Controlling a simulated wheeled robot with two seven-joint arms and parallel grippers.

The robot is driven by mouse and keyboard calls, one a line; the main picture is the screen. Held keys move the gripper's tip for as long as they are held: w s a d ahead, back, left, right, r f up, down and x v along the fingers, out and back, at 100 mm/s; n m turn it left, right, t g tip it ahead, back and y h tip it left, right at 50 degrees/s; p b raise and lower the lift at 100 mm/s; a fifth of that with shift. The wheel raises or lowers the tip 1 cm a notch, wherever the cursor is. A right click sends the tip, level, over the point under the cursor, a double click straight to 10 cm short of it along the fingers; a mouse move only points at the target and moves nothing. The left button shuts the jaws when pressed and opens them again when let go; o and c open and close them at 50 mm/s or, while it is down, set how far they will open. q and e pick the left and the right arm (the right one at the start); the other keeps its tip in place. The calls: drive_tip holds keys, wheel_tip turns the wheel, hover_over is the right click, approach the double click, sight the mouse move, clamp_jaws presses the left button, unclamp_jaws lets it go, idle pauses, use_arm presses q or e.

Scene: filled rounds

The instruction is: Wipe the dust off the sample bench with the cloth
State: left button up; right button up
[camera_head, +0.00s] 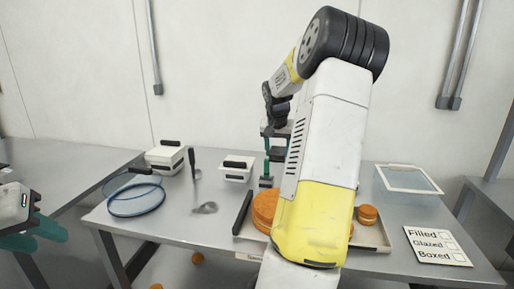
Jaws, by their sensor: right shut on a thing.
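The sample bench (160,229) is a grey metal table across the middle of the view. A dark grey smudge (205,208), which looks like dust, lies on its left half. My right gripper (267,172) points down over the back middle of the bench, partly hidden by my own arm. Its teal fingers are shut on a small dark grey pad (266,182), which looks like the cloth; I cannot tell whether it touches the bench. My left gripper (48,236) is at the left edge, its teal fingers apart and empty, off the bench.
A blue-rimmed round sieve (136,200), a white box (166,158), a black-handled tool (192,160) and a small white tub (237,168) stand at left and back. A tray (373,236) with orange rounds (368,214), a clear-lidded container (407,179) and a sign (437,246) are at right.

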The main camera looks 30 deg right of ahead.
drive_tip(key=a+f+n+y, duration=0.1)
drive_tip(key=a+f, duration=0.3)
drive_tip(key=a, duration=0.6)
drive_tip(key=s+a+f+n+y, duration=0.1)
drive_tip(key=a+f+n, duration=0.3)
drive_tip(key=a, duration=0.7)
drive_tip(key=s+a+f+n+t, duration=0.1)
drive_tip(key=a+f+n, duration=0.1)
drive_tip(key=a+f, duration=0.4)
drive_tip(key=shift+s+a+n+y, duration=0.1)
drive_tip(key=shift+a+n+y, duration=0.25)
drive_tip(key=shift+a, duration=2.2)
